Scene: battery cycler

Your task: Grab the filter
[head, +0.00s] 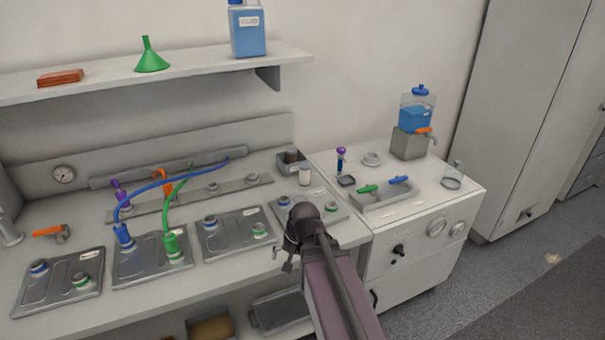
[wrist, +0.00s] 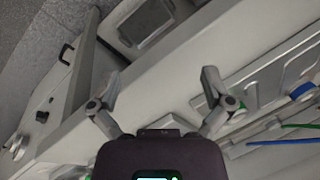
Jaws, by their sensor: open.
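My gripper (head: 283,258) hangs in front of the bench's front edge. In the wrist view my gripper (wrist: 160,78) has its two fingers spread wide, with nothing between them. I cannot tell for certain which thing is the filter. Neither can be made out in the wrist view.
Several grey plates with blue and green ports line the bench (head: 190,282). Blue (head: 165,184) and green hoses arch over the left plates. The right cabinet holds a tray (head: 385,197) with green and blue handles, and a blue-filled dispenser (head: 415,120). A shelf (head: 200,68) hangs above.

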